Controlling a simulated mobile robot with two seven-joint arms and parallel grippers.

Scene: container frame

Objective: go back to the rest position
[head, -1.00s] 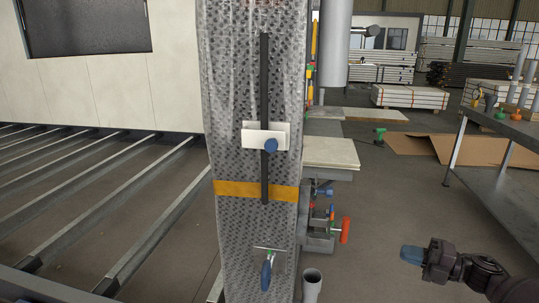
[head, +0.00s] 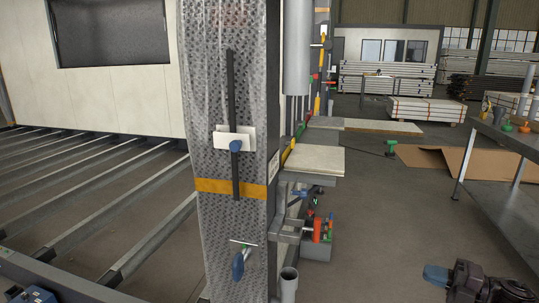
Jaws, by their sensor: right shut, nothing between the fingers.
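My right gripper (head: 436,276) is at the lower right of the head view, with blue fingertips pointing left. It is shut and empty, and hangs over the floor apart from any object. My left gripper is not in view.
A wrapped column (head: 229,110) with an orange band stands in front of me. A blue-handled tool (head: 238,265) hangs low on it. Shelves with boards (head: 313,160) and tools stand to its right. A metal table (head: 508,165) is at the right. Bare floor (head: 385,220) lies between them.

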